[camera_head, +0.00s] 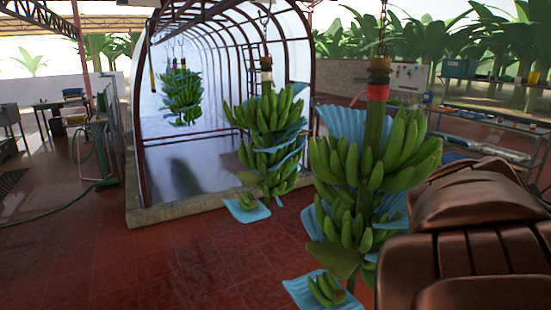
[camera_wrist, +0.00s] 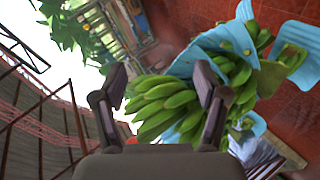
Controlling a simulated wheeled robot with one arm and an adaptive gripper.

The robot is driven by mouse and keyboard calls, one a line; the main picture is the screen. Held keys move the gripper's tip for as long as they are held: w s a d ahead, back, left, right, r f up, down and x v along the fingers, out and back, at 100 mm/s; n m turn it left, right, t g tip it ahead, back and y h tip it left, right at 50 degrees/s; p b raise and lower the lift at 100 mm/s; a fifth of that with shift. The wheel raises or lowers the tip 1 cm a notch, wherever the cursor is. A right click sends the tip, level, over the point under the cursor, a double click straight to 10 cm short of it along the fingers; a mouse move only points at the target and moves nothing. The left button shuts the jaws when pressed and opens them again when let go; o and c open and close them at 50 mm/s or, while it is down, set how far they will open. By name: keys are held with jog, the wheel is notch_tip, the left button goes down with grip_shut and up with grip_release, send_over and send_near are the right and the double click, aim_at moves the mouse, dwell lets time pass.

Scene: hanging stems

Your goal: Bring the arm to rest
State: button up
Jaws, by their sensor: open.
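My arm (camera_head: 470,245) shows as large brown segmented plates filling the lower right of the head view. My gripper (camera_wrist: 160,85) shows in the wrist view with its two dark fingers wide apart and nothing held between them. In the head view the gripper cannot be made out. The nearest banana stem (camera_head: 375,150) hangs just left of my arm, with blue sheets between its hands. In the wrist view green bananas (camera_wrist: 165,105) show beyond and between the fingers; whether they touch cannot be told.
A second stem (camera_head: 265,140) hangs behind the first, and a third (camera_head: 182,95) hangs inside the arched tunnel (camera_head: 222,20). Cut hands lie on blue sheets, low near the stems. A bench (camera_head: 490,125) stands at the right. The red tiled floor (camera_head: 130,265) is clear at the front left.

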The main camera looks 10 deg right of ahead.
jog(key=s+a+f+m+g+y, duration=0.1)
jog(key=s+a+f+g+y, duration=0.3)
jog(key=s+a+f, duration=0.6)
jog(key=s+a+f+m+g+y, duration=0.1)
jog(key=s+a+f+g+y, duration=0.3)
jog(key=s+a+f, duration=0.7)
jog(key=a+f+y, duration=0.1)
jog(key=a+y, duration=0.1)
jog(key=a, duration=0.3)
jog(key=shift+s+a+f+m+g, duration=0.25)
jog(key=shift+f+m+g, duration=0.1)
jog(key=shift+m+g, duration=0.05)
